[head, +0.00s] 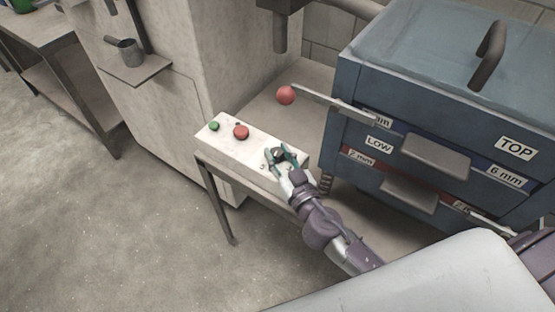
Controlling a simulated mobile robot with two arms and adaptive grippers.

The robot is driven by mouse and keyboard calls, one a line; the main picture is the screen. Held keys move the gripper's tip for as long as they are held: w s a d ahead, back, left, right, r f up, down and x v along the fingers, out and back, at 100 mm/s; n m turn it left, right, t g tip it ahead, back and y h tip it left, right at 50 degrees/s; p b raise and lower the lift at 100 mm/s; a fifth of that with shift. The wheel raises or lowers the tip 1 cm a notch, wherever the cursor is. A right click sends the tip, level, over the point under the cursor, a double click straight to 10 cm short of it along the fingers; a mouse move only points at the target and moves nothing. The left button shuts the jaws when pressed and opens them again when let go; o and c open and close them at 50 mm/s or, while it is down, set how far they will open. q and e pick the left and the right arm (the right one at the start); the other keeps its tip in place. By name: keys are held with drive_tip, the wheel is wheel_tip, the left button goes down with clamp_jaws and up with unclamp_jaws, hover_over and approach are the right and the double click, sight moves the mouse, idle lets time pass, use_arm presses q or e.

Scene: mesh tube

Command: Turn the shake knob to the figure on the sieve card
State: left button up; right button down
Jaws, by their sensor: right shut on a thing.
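The pale control box (228,141) stands on a narrow metal stand, with a green button, a red button and a knob on its top. My right gripper (280,156) comes in from the lower right and is shut on the shake knob (277,153) at the box's right end. The fingers cover most of the knob, so I cannot tell where its pointer stands. A small figure, perhaps a 3, shows just left of the gripper; other figures are hidden or too small. I cannot make out a sieve card. My left gripper is not in view.
The blue sieve unit (372,78) stands right of the box, with labels LOW, TOP, 6 mm and 2 mm. A lever with a red ball (286,95) juts out behind the box. A metal cup (129,51) sits on a shelf. The floor at left is clear.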

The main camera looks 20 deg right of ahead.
drive_tip(key=shift+d+n+g+y, duration=0.1)
drive_tip(key=shift+n+g+y, duration=0.3)
drive_tip(key=shift+n+y, duration=1.15)
drive_tip(key=shift+m+y, duration=0.25)
drive_tip(key=shift+y, duration=0.2)
drive_tip(key=c, duration=0.8)
unclamp_jaws()
drive_tip(key=v, duration=1.2)
drive_tip(key=shift+d+r, duration=0.1)
drive_tip(key=shift+w, duration=0.1)
